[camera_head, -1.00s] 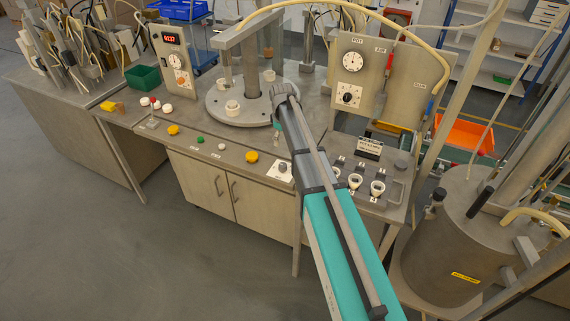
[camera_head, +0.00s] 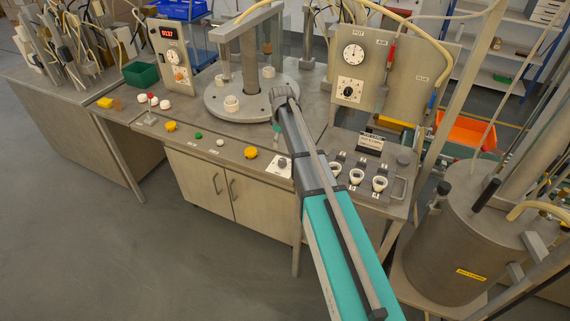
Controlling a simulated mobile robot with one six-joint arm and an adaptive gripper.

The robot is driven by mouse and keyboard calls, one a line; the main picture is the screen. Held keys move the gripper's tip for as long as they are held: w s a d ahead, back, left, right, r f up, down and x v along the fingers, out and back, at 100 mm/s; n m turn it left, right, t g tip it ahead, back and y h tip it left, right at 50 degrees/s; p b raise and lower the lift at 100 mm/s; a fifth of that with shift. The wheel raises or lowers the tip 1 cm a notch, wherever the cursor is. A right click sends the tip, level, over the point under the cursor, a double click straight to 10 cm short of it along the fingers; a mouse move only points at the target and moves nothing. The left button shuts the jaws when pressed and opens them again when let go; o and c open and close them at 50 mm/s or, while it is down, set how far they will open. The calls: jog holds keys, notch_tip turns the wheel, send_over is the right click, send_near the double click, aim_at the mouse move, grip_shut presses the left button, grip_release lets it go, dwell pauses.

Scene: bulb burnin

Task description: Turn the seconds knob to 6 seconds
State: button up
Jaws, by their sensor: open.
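Several dials could be the seconds knob, and their labels are too small to read. A dark round knob on a white plate (camera_head: 283,162) sits at the bench's front edge, just left of my arm. The upright panel at the back right carries a black knob on a white square scale (camera_head: 348,90), below a round gauge (camera_head: 353,54). The left panel has an orange-marked dial (camera_head: 180,73) under a red display (camera_head: 168,32). My gripper (camera_head: 277,128) shows only in small part beyond my wrist, above the bench; its fingertips are hidden. I see nothing held in it.
A round grey turntable (camera_head: 215,104) with a column and white sockets stands behind my wrist. Yellow, green and white buttons (camera_head: 171,126) line the bench front. White cups (camera_head: 356,177) stand right of my arm. A large grey drum (camera_head: 440,250) is at the right. The left floor is clear.

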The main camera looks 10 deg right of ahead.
aim_at(282, 160)
jog(key=shift+f+b, duration=4.75)
jog(key=shift+f, duration=0.25)
